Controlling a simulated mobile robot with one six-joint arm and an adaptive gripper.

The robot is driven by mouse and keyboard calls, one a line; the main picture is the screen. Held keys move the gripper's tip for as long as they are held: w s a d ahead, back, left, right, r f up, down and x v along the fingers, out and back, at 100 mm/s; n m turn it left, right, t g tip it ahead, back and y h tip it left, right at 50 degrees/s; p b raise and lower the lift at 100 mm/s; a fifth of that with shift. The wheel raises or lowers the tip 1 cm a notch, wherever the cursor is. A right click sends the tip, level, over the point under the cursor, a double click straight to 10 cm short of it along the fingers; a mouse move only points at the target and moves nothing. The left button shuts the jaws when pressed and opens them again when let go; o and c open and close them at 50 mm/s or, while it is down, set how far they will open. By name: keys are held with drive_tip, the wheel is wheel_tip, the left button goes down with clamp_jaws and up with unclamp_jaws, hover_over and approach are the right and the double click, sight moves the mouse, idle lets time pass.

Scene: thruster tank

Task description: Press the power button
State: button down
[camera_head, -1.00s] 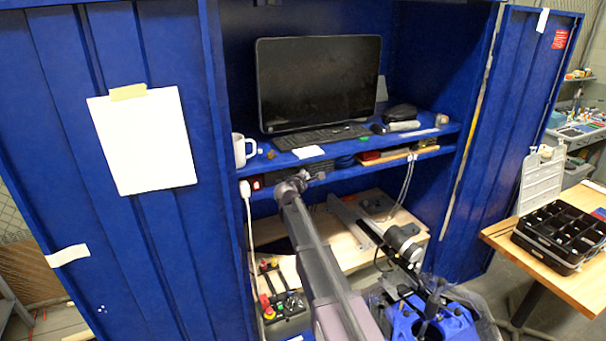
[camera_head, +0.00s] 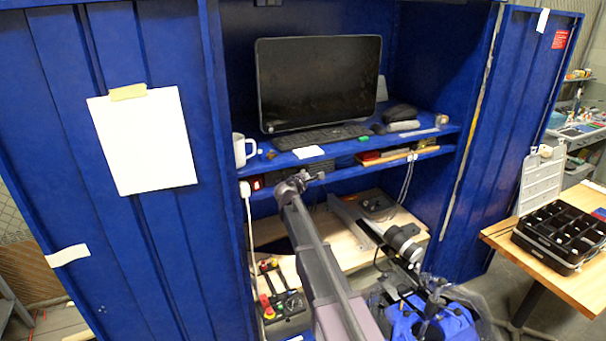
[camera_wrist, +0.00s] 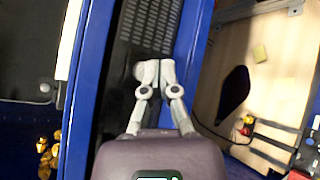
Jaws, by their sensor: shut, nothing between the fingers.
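I cannot make out a power button for certain in either view. A small red switch (camera_head: 257,183) shows at the left end of the lower blue shelf. My gripper (camera_head: 318,176) is in front of that lower shelf, right of the red switch. In the wrist view my gripper (camera_wrist: 154,72) is shut and empty, its fingertips together over a black device with a vent grille (camera_wrist: 150,25). Whether the fingertips touch it, I cannot tell. The arm and gripper hide part of the shelf.
A monitor (camera_head: 318,82), a keyboard (camera_head: 322,137) and a white mug (camera_head: 243,151) stand on the upper shelf. A control box with a red knob (camera_head: 267,306) sits below. Blue cabinet doors flank the opening. A black organizer (camera_head: 565,236) is on the right table.

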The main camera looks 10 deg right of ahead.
drive_tip(key=shift+w+a, duration=0.15)
drive_tip(key=shift+w, duration=0.65)
idle(1.3)
drive_tip(key=shift+s, duration=0.2)
drive_tip(key=shift+s+d, duration=0.2)
drive_tip(key=shift+s, duration=0.4)
drive_tip(key=shift+s, duration=0.1)
idle(0.3)
drive_tip(key=s, duration=0.2)
drive_tip(key=s+d, duration=0.1)
drive_tip(key=s, duration=0.1)
drive_tip(key=shift+s+d, duration=0.15)
drive_tip(key=shift+s, duration=0.15)
drive_tip(key=shift+f, duration=0.1)
idle(0.7)
